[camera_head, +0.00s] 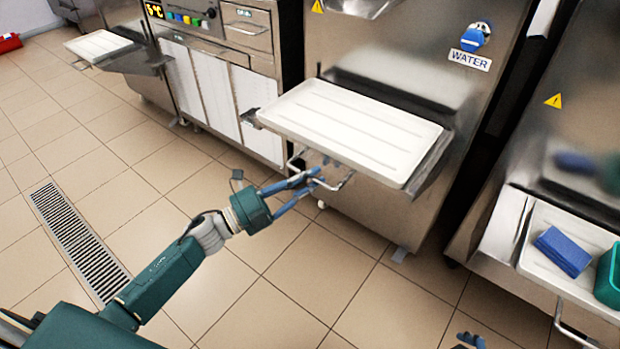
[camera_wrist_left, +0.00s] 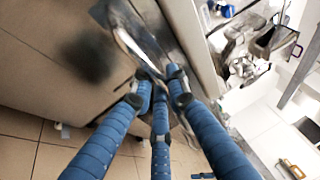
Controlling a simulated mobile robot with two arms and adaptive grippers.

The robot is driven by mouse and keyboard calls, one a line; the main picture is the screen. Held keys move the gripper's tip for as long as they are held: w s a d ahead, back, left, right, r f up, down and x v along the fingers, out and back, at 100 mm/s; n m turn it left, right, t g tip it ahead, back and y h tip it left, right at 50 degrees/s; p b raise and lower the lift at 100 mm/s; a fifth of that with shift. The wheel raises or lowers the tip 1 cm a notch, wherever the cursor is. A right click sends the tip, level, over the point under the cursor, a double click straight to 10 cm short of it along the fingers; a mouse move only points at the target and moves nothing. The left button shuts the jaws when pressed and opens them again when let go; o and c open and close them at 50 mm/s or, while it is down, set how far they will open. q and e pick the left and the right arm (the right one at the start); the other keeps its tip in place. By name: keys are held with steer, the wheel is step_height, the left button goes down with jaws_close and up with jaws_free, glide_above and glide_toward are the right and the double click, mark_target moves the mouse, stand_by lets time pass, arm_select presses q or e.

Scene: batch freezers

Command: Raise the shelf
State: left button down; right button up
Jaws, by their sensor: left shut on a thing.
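The shelf (camera_head: 352,128) is a white ribbed tray on metal supports, jutting out level from the front of the middle steel machine. A bent metal bar handle (camera_head: 345,183) hangs below its front edge. My left gripper (camera_head: 316,178) reaches in from the left and is shut on this handle. In the left wrist view its blue fingers (camera_wrist_left: 160,85) close around the shiny metal handle (camera_wrist_left: 135,45). The exact grip point is partly hidden by the fingers. Only blue fingertips of my right gripper (camera_head: 470,341) show at the bottom edge, and their state is unclear.
A similar shelf (camera_head: 598,236) at the right holds a blue sponge (camera_head: 563,251) and a green container (camera_head: 608,276). Another white shelf (camera_head: 98,46) is at the far left. The tiled floor (camera_head: 290,285) is clear, with a drain grate (camera_head: 78,238) at the left.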

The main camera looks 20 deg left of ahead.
mark_target(325, 155)
arm_select(q)
step_height(325, 155, up, 4)
steer(key=shift+f+p, duration=0.1)
steer(key=shift+p, duration=1)
steer(key=shift+r, duration=0.3)
steer(key=shift+w, duration=0.1)
arm_select(e)
steer(key=s+f+g, duration=0.1)
steer(key=s+d+f+g, duration=0.1)
steer(key=s, duration=0.1)
steer(key=shift+s+f, duration=0.1)
steer(key=shift+s, duration=0.1)
arm_select(q)
steer(key=c, duration=1.7)
jaws_free()
steer(key=shift+f, duration=0.1)
